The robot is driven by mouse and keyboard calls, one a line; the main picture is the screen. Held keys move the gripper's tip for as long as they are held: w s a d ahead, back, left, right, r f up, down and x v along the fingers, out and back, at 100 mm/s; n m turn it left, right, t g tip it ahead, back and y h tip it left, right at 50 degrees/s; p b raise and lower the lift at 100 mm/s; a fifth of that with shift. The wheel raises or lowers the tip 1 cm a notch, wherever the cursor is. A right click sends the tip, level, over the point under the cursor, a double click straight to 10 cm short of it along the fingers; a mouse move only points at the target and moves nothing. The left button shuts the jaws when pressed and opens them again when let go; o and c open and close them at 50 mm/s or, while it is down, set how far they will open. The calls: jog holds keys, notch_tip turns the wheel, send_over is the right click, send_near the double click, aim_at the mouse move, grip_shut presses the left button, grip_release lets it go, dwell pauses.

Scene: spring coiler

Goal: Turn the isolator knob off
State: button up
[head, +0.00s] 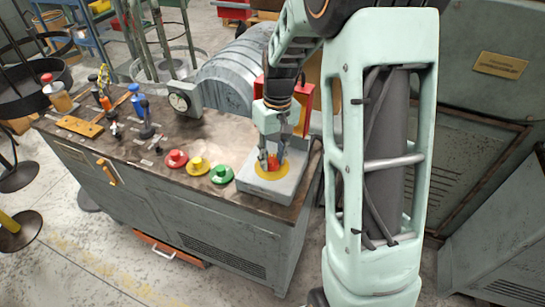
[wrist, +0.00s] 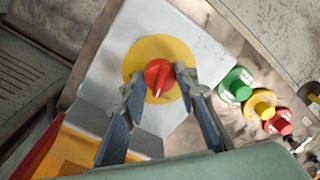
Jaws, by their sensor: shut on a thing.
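The isolator knob (wrist: 159,79) is red with a raised grip bar, set on a round yellow plate (wrist: 176,52) on a light grey box. In the wrist view my gripper (wrist: 158,80) has one finger on each side of the knob, shut on it. The bar points down and slightly left of the picture's vertical there. In the head view my gripper (head: 271,162) reaches down from above onto the knob, and the fingers partly hide it. The yellow plate also shows in the head view (head: 272,174) on top of the grey box (head: 283,188) at the bench corner.
Green (head: 221,174), yellow (head: 199,165) and red (head: 176,158) buttons stand left of the box. A red panel (head: 304,105) rises behind my gripper. A dial gauge (head: 180,101), several small tools and a bottle (head: 57,94) stand farther left on the bench.

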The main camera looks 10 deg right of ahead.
jog(key=n, duration=0.5)
jog(key=shift+p, duration=0.35)
jog(key=shift+n, duration=0.4)
jog(key=o, duration=1.2)
jog(key=shift+c, duration=0.2)
